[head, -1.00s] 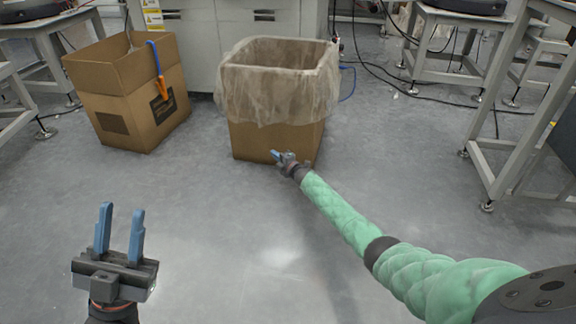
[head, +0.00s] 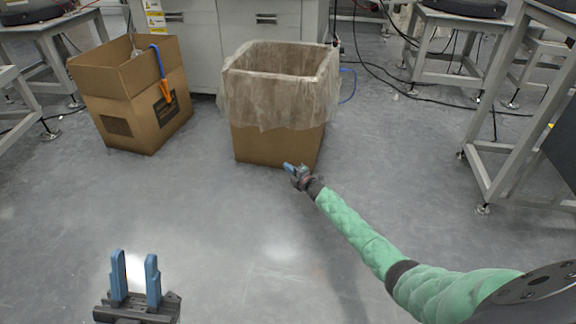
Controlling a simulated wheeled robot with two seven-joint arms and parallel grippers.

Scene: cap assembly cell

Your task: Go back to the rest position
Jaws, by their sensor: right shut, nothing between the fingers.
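My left gripper (head: 135,280) is at the lower left of the head view. Its two blue fingers stand apart with bare floor between them, so it is open and empty. My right gripper (head: 289,168) is near the middle, at the end of my green-sleeved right arm. Its blue fingers are together and hold nothing. In the picture it lies just below and in front of the lined cardboard box.
A cardboard box with a clear plastic liner (head: 275,116) stands at the back centre. Another open cardboard box (head: 140,105) with an orange-and-blue item (head: 163,85) on its rim stands left of it. Metal-framed tables (head: 495,150) are at the right. The floor in front is clear.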

